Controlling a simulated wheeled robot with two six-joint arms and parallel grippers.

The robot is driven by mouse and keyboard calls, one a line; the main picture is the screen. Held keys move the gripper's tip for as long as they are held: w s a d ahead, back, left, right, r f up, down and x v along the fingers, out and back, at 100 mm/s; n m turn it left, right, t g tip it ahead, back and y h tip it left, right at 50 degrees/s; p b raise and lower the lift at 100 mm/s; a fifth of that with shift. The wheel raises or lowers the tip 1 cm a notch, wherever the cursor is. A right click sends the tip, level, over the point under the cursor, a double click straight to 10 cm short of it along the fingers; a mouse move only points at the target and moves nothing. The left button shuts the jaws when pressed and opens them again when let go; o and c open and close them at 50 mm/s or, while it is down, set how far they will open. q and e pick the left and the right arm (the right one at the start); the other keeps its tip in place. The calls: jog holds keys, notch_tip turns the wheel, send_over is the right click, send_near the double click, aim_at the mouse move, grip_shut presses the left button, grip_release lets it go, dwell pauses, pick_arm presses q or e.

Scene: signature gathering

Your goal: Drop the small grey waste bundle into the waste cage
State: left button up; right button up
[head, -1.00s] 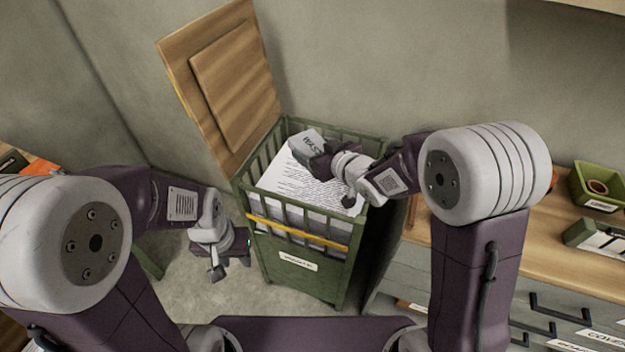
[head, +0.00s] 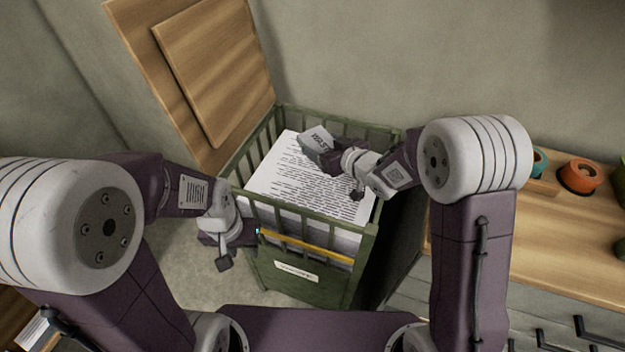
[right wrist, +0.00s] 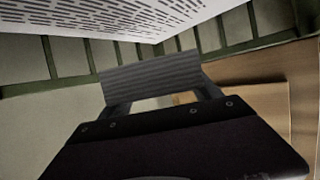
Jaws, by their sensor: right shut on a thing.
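The small grey waste bundle (head: 315,139), with dark lettering on its face, is held in my right gripper (head: 325,157) above the paper in the waste cage. The right wrist view shows the bundle's ribbed grey side (right wrist: 152,78) between the gripper's fingers (right wrist: 160,100). The waste cage (head: 318,282) is green with upright bars, a yellow front strip and a white label. Its wooden lid (head: 200,70) stands open at the back left. My left gripper (head: 240,240) is low by the cage's front left corner; its jaws are too unclear to read.
A tall stack of printed paper (head: 290,180) fills much of the cage. A wooden-topped drawer unit (head: 560,235) stands at the right, with an orange pot (head: 580,177) and a teal pot (head: 540,162) on it. Walls close in behind the cage.

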jog(key=b, duration=0.5)
send_over(322, 176)
notch_tip(322, 176, down, 6)
jog(key=shift+r, duration=0.25)
jog(key=shift+r+p, duration=0.1)
jog(key=shift+p, duration=0.2)
jog(key=o, duration=1.6)
